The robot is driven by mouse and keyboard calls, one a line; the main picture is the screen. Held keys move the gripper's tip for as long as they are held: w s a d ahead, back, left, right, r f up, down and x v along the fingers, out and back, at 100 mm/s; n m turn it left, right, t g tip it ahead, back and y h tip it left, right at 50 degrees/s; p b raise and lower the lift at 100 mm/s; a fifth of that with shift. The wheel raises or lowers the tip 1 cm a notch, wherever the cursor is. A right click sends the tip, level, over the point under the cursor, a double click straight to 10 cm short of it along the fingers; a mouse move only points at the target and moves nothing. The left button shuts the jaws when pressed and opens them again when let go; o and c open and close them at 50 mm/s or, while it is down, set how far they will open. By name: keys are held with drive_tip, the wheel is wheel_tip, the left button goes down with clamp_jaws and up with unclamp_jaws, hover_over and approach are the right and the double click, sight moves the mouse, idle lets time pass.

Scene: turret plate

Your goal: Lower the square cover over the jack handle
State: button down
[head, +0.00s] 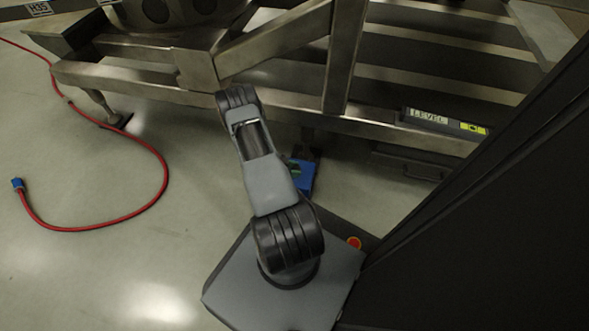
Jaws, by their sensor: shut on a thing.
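My arm reaches up from my base to a dark joint beside the steel frame, and the arm beyond that joint is hidden. My gripper cannot be made out, so what it holds and how it sits relative to the jack handle do not show. A blue object (303,177) with a small green patch is low beside a frame foot, partly covered by my arm. I cannot tell whether it is the square cover or part of a jack. No jack handle can be clearly identified.
A steel frame (130,79) with beams and a diagonal brace spans the top. A black level (444,122) lies along its lower beam. A dark handled box (408,167) is below. A red hose (163,190) with a blue end curves over open floor at left.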

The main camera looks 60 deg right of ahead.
drive_tip(key=c, duration=0.7)
unclamp_jaws()
drive_tip(key=shift+o, duration=0.2)
drive_tip(key=p+v, duration=0.5)
drive_tip(key=v, duration=0.9)
